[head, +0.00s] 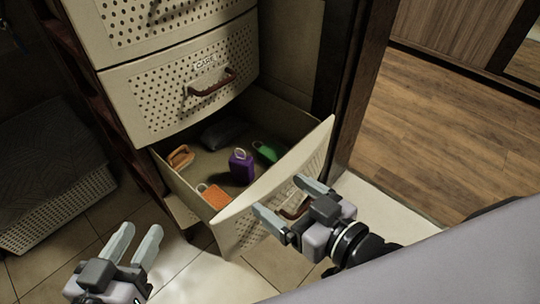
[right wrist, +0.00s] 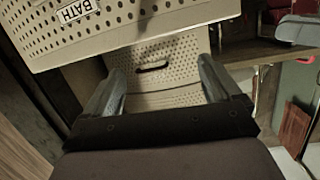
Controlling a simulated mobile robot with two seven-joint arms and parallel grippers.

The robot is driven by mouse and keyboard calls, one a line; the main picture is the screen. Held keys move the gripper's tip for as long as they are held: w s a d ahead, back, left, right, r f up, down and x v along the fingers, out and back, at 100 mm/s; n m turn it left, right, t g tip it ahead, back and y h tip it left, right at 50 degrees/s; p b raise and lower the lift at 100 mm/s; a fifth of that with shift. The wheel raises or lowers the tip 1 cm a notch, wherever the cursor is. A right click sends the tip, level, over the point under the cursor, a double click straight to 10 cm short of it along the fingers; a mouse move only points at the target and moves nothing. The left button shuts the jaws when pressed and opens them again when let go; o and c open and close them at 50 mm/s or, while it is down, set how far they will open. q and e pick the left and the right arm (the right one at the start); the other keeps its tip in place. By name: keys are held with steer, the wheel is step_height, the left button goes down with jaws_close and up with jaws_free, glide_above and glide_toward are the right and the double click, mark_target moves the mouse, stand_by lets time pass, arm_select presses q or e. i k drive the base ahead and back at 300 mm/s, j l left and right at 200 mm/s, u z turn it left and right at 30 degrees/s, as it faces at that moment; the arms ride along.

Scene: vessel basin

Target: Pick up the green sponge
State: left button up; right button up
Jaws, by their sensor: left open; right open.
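The green sponge (head: 265,151) lies inside the open lower drawer (head: 192,193), toward its back right, with a pale loop on it. In the head view, my right gripper (head: 284,197) is open in front of the drawer's front panel, its fingers on either side of the dark handle (head: 295,208); I cannot tell whether they touch it. My left gripper (head: 138,238) is open and empty above the floor at the lower left.
A purple item (head: 242,167), an orange item (head: 214,196), another orange item (head: 181,157) and a dark item (head: 222,134) share the drawer. The closed drawer labelled CARE (head: 180,95) overhangs its back. A lidded basket (head: 60,210) stands at the left.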

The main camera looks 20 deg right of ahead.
mark_target(269, 153)
steer(key=l+u, duration=0.7)
